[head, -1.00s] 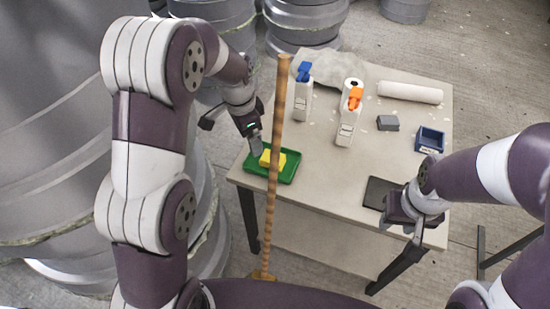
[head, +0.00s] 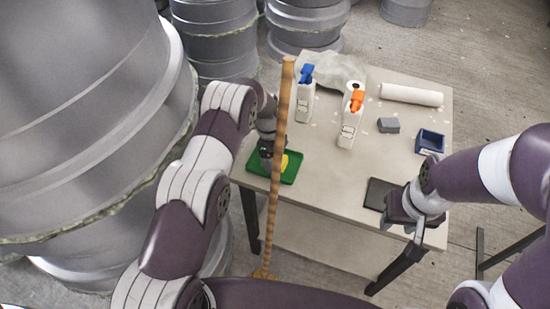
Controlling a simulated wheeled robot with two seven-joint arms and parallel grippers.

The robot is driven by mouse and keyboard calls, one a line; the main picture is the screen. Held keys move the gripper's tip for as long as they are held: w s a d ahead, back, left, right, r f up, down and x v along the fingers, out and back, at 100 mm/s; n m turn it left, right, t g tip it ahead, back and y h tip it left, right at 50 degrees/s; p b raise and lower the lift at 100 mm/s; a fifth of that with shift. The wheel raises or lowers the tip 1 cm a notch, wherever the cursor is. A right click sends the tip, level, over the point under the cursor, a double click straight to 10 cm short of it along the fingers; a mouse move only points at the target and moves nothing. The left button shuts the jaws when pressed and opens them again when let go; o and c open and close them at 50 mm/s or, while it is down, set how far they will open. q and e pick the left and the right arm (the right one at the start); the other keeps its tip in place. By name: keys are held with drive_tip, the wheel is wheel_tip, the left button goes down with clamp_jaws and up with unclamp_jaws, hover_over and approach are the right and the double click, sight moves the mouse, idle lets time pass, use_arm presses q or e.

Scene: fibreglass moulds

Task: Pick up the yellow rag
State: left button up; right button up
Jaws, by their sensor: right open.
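The yellow rag (head: 286,163) lies in the green tray (head: 291,177) at the table's left front corner, partly hidden by my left gripper and the wooden pole. My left gripper (head: 268,160) is at the tray, right beside or over the rag. Its fingertips are hidden, so I cannot tell whether it touches the rag or how its jaws stand. My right gripper (head: 415,236) is open and empty, at the table's front right edge.
A wooden pole (head: 278,130) stands upright before the tray. The table (head: 345,190) holds a blue-topped spray bottle (head: 306,100), an orange-topped one (head: 350,125), a white roll (head: 411,94), a grey block (head: 388,125), a blue box (head: 430,141) and a dark pad (head: 381,194). Large grey moulds (head: 80,110) stand left.

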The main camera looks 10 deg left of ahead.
use_arm(q)
drive_tip(key=shift+f, duration=0.35)
drive_tip(key=shift+r, duration=0.1)
drive_tip(key=c, duration=1.1)
drive_tip(key=shift+o, duration=0.2)
wheel_tip(320, 180, up, 10)
drive_tip(key=b, duration=0.2)
drive_tip(key=s+a+f+n, duration=0.1)
drive_tip(key=s+a+n, duration=0.2)
drive_tip(key=s+n, duration=0.3)
drive_tip(key=s+a+f+n+t+y, duration=0.1)
drive_tip(key=s+a+n, duration=0.3)
drive_tip(key=n, duration=1)
drive_tip(key=shift+s+f+t, duration=0.3)
drive_tip(key=shift+s+f, duration=0.35)
drive_tip(key=shift+s, duration=0.5)
